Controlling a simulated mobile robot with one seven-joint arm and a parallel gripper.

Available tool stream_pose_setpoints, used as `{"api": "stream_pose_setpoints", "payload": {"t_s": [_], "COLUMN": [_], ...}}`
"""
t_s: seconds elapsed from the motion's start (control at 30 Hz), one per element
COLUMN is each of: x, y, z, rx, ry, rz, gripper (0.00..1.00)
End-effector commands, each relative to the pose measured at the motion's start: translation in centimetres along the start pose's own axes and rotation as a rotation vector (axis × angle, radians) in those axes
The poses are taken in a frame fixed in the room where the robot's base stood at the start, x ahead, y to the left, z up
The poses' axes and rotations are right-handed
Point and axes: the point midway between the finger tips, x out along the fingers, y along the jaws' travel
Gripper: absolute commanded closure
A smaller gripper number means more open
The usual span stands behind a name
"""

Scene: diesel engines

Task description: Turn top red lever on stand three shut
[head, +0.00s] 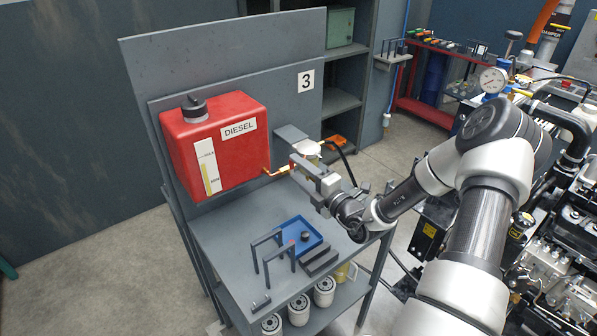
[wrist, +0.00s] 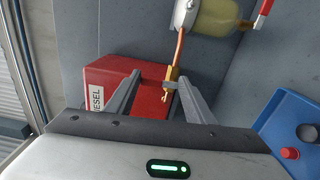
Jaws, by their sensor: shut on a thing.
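My gripper (head: 296,165) is at this valve. In the wrist view its fingers (wrist: 158,82) stand apart on either side of the valve, with red between them. It is shut on the top red lever, whose outline I cannot tell from the red tank behind. Another red lever (wrist: 264,7) shows at the upper right.
A filter with a clear bowl (wrist: 222,18) is close by the valve. The stand's shelf (head: 215,238) holds a blue tray (head: 318,243), and grey upright racks (head: 267,250). An engine (head: 570,240) stands at the right.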

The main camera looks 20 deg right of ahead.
Motion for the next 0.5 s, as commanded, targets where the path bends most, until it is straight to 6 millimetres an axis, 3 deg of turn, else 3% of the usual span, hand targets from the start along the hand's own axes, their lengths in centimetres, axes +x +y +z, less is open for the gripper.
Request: {"api": "stream_pose_setpoints", "payload": {"t_s": [0.5], "x": [-0.01], "y": [-0.08], "z": [0.17], "rx": [0.069], "ry": [0.0], "rz": [-0.001], "gripper": [0.74]}}
